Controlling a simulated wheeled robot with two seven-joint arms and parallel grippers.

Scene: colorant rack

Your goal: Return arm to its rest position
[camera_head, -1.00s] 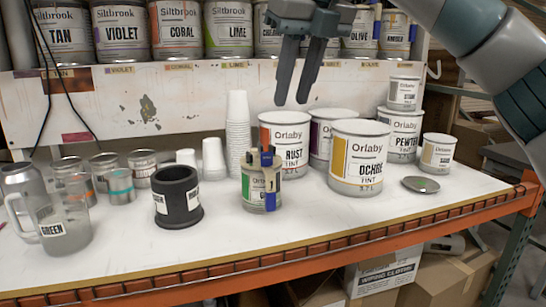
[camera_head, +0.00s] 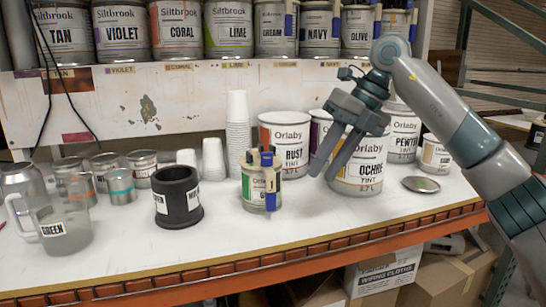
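My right arm comes in from the right edge. My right gripper (camera_head: 328,172) hangs over the workbench, in front of the Ochre can (camera_head: 357,178) and partly hiding it. Its two fingers point down and left, spread apart, with nothing seen between them. The Rust can (camera_head: 285,142) stands just left of the fingers. A small green-labelled can (camera_head: 260,190) with brushes or pens stands further left, apart from the gripper. I cannot tell whether the fingers touch the Ochre can. My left gripper is not in view.
The shelf (camera_head: 150,105) above holds several labelled cans, such as Tan (camera_head: 64,38) and Navy (camera_head: 320,28). A cup stack (camera_head: 238,130), black holder (camera_head: 177,196), Green pitcher (camera_head: 65,225) and metal tins stand left. A loose lid (camera_head: 420,184) lies right. The bench front is clear.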

